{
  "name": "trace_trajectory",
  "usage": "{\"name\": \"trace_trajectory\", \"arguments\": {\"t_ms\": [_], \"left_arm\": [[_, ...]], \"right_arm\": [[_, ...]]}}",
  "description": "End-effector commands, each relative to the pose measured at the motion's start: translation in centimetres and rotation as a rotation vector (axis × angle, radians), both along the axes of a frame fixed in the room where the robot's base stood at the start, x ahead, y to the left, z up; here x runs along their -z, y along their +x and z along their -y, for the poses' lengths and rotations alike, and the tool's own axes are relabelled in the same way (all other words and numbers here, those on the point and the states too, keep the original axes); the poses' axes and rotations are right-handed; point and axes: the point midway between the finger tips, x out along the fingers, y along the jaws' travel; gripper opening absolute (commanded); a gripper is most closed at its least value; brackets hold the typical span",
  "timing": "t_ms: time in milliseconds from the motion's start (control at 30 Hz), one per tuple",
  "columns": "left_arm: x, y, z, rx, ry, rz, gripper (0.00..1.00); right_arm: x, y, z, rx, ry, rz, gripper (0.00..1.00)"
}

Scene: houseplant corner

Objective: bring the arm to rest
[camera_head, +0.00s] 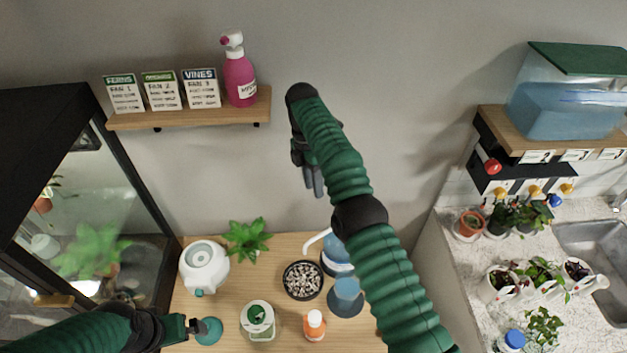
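My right arm, green and ribbed, rises from the bottom right and bends over in front of the wall. Its dark gripper (313,183) hangs fingers down above the wooden table (230,305), clear of everything on it. Its two fingers show close together at an angle, with nothing seen in them; how far apart they are is unclear. My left arm comes in low at the bottom left. Its gripper (199,328) is at the table's left front, at a teal round thing (209,331). I cannot tell whether it grips that thing or is only beside it.
On the table stand a white watering pot (204,266), a plant (247,236), a bowl of pebbles (303,280), a jar (258,320), an orange bottle (315,326) and a blue cup (347,291). A glass cabinet (140,215) is left, a shelf (190,115) above, a potted-plant counter (460,285) right.

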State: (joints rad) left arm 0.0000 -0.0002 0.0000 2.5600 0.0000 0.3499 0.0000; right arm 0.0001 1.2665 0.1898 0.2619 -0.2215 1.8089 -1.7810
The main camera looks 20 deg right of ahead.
Motion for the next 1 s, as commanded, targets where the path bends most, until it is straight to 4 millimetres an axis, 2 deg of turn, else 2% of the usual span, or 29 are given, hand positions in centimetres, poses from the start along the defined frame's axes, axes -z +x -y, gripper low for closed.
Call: {"name": "trace_trajectory", "arguments": {"t_ms": [367, 467, 633, 767, 867, 1000], "left_arm": [[0.4, 0.0, 0.0, 0.000, 0.000, 0.000, 1.00], [1.4, 0.0, 0.0, 0.000, 0.000, 0.000, 1.00], [3.8, 0.0, 0.0, 0.000, 0.000, -0.001, 1.00], [5.5, 0.0, 0.0, 0.000, 0.000, -0.001, 1.00], [6.7, 0.0, 0.0, 0.000, 0.000, 0.000, 1.00], [8.5, 0.0, 0.0, 0.000, 0.000, 0.000, 1.00]], "right_arm": [[0.3, 0.1, -0.1, 0.015, -0.005, 0.006, 0.34], [0.9, 0.2, -0.6, 0.083, -0.020, 0.033, 0.34], [2.4, -0.6, -1.6, 0.325, -0.054, 0.122, 0.34], [4.0, -2.7, -1.9, 0.544, -0.063, 0.184, 0.34], [5.5, -5.2, -1.8, 0.725, -0.061, 0.228, 0.34], [7.9, -9.9, -1.4, 0.997, -0.045, 0.277, 0.34]]}}
